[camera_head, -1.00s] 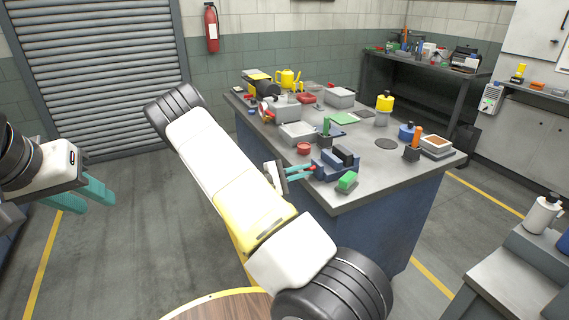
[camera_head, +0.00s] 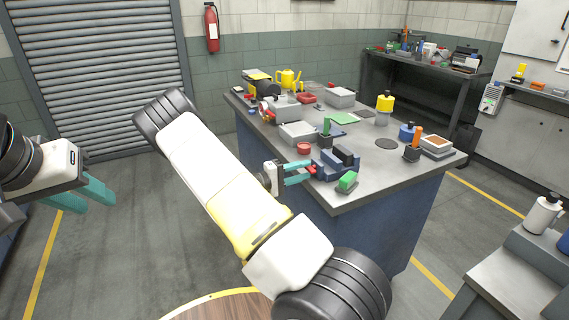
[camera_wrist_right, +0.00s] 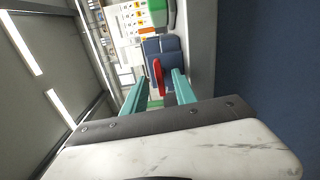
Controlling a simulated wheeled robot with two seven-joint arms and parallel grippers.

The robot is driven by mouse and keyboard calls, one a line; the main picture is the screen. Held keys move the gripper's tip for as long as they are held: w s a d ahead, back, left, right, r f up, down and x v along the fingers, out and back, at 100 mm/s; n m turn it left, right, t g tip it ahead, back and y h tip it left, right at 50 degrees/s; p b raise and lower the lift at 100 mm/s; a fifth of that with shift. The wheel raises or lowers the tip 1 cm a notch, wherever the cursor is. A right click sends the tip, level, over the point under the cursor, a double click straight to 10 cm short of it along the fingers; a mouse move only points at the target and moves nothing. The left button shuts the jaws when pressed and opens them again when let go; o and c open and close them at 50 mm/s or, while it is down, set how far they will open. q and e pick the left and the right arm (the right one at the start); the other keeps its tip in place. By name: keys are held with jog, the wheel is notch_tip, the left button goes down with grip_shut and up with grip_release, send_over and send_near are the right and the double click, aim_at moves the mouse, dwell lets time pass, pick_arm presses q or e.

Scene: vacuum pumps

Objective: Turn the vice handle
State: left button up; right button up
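The blue vice (camera_head: 327,170) with a dark jaw block sits at the near edge of the grey workbench. Its red handle (camera_head: 312,170) faces my right gripper and also shows in the right wrist view (camera_wrist_right: 158,76). My right gripper (camera_head: 311,173) is open, with its teal fingers pointing at the vice. In the right wrist view, the handle lies between the two fingertips, with gaps on both sides. My left gripper (camera_head: 114,196) is open and empty over the floor at far left, away from the bench.
A green block (camera_head: 347,181) on a dark base stands close beside the vice. My right forearm crosses the space before the bench. The floor at left is clear.

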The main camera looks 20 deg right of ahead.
jog(key=shift+a, duration=0.6)
jog(key=a, duration=0.6)
jog(key=shift+s, duration=0.3)
jog(key=s+a+r+m+g+y, duration=0.25)
jog(key=s+r+g+y, duration=0.2)
jog(key=s+y, duration=0.65)
jog(key=s+a+r+t+y, duration=0.4)
jog(key=s+r, duration=0.3)
jog(key=r, duration=0.2)
jog(key=s+a+r+n+t+y, duration=0.1)
jog(key=s+a+r+t+y, duration=0.4)
jog(key=s+a+r, duration=0.2)
notch_tip(320, 180, up, 2)
jog(key=shift+a+r, duration=0.2)
jog(key=shift+r, duration=0.05)
